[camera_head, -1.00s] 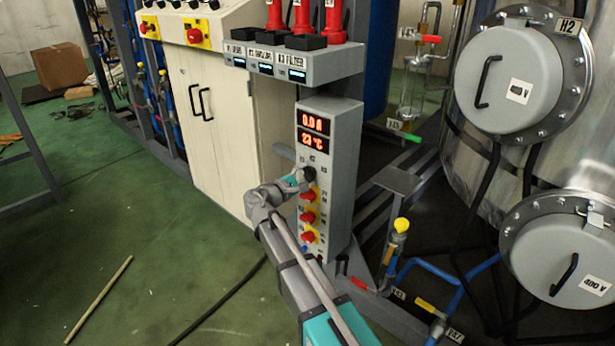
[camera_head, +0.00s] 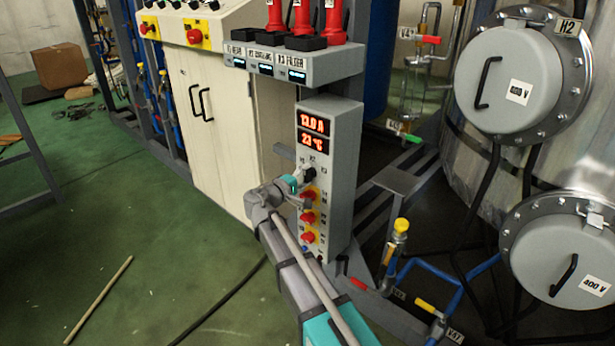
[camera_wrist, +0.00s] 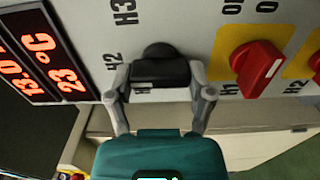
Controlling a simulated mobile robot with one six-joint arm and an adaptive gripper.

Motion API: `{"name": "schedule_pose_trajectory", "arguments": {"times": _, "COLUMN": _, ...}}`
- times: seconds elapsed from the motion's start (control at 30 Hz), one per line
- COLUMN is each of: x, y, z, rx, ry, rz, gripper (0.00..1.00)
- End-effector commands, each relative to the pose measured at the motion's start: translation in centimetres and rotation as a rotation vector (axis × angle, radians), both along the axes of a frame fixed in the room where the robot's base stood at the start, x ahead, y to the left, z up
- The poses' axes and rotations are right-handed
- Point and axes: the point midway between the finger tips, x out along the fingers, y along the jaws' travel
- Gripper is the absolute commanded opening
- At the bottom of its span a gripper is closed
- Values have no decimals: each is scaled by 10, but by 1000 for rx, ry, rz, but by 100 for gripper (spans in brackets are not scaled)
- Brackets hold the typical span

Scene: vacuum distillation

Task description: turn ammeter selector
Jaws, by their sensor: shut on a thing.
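The ammeter selector (camera_wrist: 158,70) is a black knob on the grey control panel (camera_head: 342,170). In the wrist view my gripper (camera_wrist: 160,88) has one finger on each side of the knob and is shut on it. In the head view the knob (camera_head: 309,173) is partly hidden by my gripper (camera_head: 303,177). Labels H2 and H3 show beside the knob; another label is partly covered by it. The red display (camera_head: 313,122) reads 13.0 A on top, and the lower display (camera_head: 314,143) reads 23 °C.
Several red switches on yellow plates (camera_head: 308,217) sit below the knob, close to my gripper. A cream cabinet (camera_head: 208,140) stands to the left. A yellow-topped valve (camera_head: 401,226) and blue pipes (camera_head: 440,271) are at the right. Green floor (camera_head: 170,260) is open at left.

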Motion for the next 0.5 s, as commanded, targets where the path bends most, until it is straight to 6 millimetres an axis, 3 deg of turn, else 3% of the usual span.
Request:
{"name": "schedule_pose_trajectory", "arguments": {"times": 0.27, "x": -3, "y": 0, "z": -2, "rx": 5, "ry": 4, "rz": -2, "gripper": 21}}
{"name": "schedule_pose_trajectory", "arguments": {"times": 0.3, "x": -3, "y": 0, "z": -2, "rx": 4, "ry": 4, "rz": -2, "gripper": 76}}
{"name": "schedule_pose_trajectory", "arguments": {"times": 0.43, "x": -2, "y": 0, "z": -1, "rx": 2, "ry": 3, "rz": -1, "gripper": 100}}
{"name": "schedule_pose_trajectory", "arguments": {"times": 0.5, "x": -2, "y": 0, "z": -1, "rx": 2, "ry": 2, "rz": -1, "gripper": 100}}
